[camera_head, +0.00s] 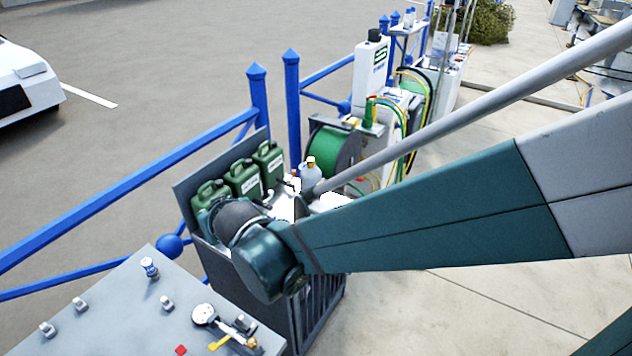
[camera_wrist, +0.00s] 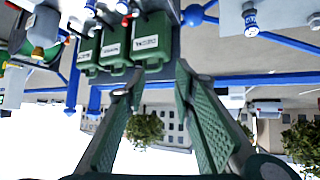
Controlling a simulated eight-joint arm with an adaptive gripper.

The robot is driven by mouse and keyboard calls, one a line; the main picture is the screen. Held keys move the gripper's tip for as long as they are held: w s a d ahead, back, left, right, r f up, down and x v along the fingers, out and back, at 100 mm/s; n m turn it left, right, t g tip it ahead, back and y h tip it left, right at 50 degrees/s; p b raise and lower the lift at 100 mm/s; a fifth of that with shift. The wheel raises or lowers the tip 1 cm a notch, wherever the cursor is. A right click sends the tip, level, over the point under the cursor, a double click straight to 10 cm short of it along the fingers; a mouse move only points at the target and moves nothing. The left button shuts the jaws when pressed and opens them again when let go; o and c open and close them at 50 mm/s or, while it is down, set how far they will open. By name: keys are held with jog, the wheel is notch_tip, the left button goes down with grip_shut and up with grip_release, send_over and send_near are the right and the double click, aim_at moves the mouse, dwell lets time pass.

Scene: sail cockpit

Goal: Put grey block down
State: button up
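My gripper (camera_wrist: 158,70) shows in the wrist view with its two green, ridged fingers apart and nothing visible between them. In the head view the fingers are hidden behind my arm's wrist. Several small grey pieces sit on the grey table in the head view: a grey block (camera_head: 167,302) near the middle, others at the left (camera_head: 79,304) and front left (camera_head: 47,328). I cannot tell which one is the task's grey block. In the wrist view, which looks upside down, the fingers point toward green canisters (camera_wrist: 150,42); I cannot tell the distance.
The grey table top (camera_head: 110,325) also bears a small blue-and-white bottle (camera_head: 149,268), a round gauge (camera_head: 204,314) and red and yellow pieces. Green canisters (camera_head: 243,180) and a white bottle (camera_head: 311,177) stand beyond my wrist. A blue railing (camera_head: 150,165) runs behind.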

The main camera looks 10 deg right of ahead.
jog(key=s+d+r+m+h, duration=0.1)
jog(key=s+d, duration=0.1)
jog(key=d, duration=0.4)
jog(key=s+d+r, duration=0.1)
jog(key=d+r, duration=0.1)
jog(key=d, duration=0.4)
jog(key=s+d+r+m+g+h, duration=0.1)
jog(key=s+d+m+g+h, duration=0.1)
jog(key=s+d, duration=1.7)
jog(key=shift+d+m+g, duration=0.5)
jog(key=shift+d+m, duration=0.1)
jog(key=shift+d, duration=0.25)
jog(key=shift+o, duration=0.8)
jog(key=shift+w, duration=0.1)
jog(key=shift+r, duration=0.1)
